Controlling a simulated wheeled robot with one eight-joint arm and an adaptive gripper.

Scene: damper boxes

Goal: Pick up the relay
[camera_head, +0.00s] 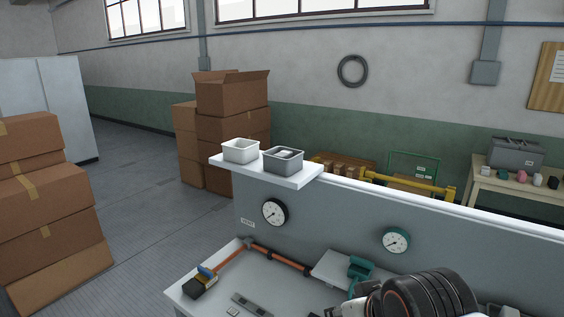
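I cannot pick out the relay with certainty. A small pale block (232,311) lies on the workbench (188,289) at the bottom edge, too small to name. Part of my dark arm (425,296) with orange rings covers the bench's lower right. A light metal part shows at its left end, cut by the frame edge. I cannot tell whether it is my gripper or whether its fingers are open or shut. Whatever lies behind the arm is hidden.
A white bin (240,151) and a grey bin (283,160) holding something pale stand on a ledge (293,181) atop the panel with two gauges. A brush (201,282), an orange pipe (277,258) and a teal fitting (361,269) are on the bench. Cartons stand left.

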